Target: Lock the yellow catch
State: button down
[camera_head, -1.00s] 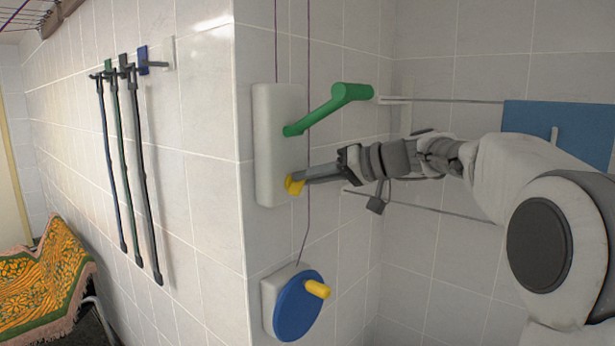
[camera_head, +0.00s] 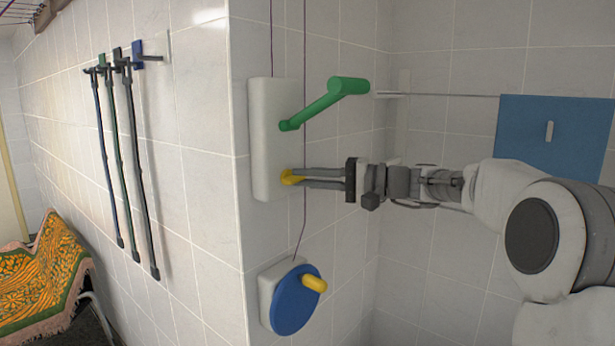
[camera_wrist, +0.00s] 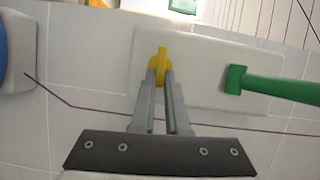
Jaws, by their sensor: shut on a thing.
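The yellow catch (camera_head: 290,177) sits low on a white wall plate (camera_head: 268,140). It also shows in the wrist view (camera_wrist: 161,54), where its upper end stands out beyond my fingertips. My gripper (camera_head: 300,178) reaches in from the right with its fingers about level. It is shut on the catch, with one fingertip on each side of it in the wrist view (camera_wrist: 160,74). The fingertips hide part of the catch. A green lever (camera_head: 322,106) is on the same plate above the catch, slanting up to the right, clear of my fingers.
Below is a blue round crank (camera_head: 295,302) with a yellow knob (camera_head: 314,284). Thin purple cords (camera_head: 304,60) run along the wall. Leads or poles (camera_head: 125,160) hang at left. A blue panel (camera_head: 560,130) is behind my arm.

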jog(key=shift+s+a+f+m, duration=0.1)
jog(key=shift+a+m, duration=0.1)
jog(key=shift+m, duration=0.2)
jog(key=c, duration=0.9)
grip_release()
jog(key=shift+a, duration=0.15)
jog(key=shift+d, duration=0.25)
jog(key=shift+d, duration=0.3)
jog(key=v, duration=1.6)
jog(key=shift+d+f, duration=0.1)
jog(key=shift+d, duration=0.2)
